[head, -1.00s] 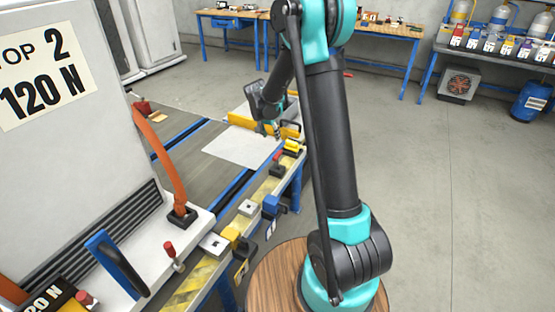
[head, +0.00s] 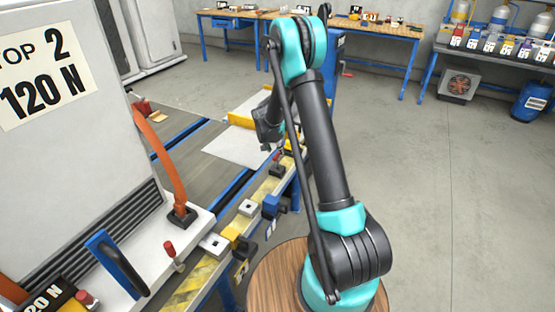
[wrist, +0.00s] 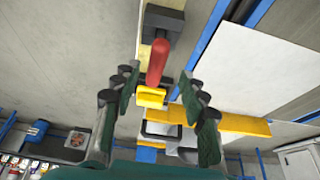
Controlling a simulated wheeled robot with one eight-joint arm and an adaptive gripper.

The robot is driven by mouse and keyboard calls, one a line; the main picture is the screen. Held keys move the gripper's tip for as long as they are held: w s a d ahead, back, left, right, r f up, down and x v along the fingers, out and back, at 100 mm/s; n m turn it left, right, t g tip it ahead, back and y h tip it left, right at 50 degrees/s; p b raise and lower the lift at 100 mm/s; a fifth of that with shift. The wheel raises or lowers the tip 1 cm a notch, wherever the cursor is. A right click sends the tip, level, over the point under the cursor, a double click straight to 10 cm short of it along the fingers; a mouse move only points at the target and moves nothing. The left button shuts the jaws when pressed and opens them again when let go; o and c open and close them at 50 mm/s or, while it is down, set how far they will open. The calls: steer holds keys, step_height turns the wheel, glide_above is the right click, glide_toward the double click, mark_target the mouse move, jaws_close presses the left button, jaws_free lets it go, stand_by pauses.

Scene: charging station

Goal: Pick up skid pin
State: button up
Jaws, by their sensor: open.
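A red-handled pin (wrist: 158,62) stands in a dark block (wrist: 162,18) in the wrist view, between and just beyond my fingertips. No label shows that it is the skid pin. In the head view the same red handle (head: 276,156) shows small on the rail by the bench edge. My gripper (wrist: 159,88) is open, with one green-padded finger on each side of the handle's line of sight. Nothing is held. In the head view my gripper (head: 272,146) hangs close above the red handle, and the tips are too small to tell contact.
A white sheet (head: 240,146) lies on the bench.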

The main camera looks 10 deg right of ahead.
mark_target(277, 154)
steer(key=shift+s+x, duration=0.15)
steer(key=shift+x, duration=1.15)
steer(key=shift+s+x, duration=0.15)
steer(key=shift+x, duration=1.15)
steer(key=shift+d, duration=0.15)
steer(key=shift+c, duration=0.2)
jaws_close()
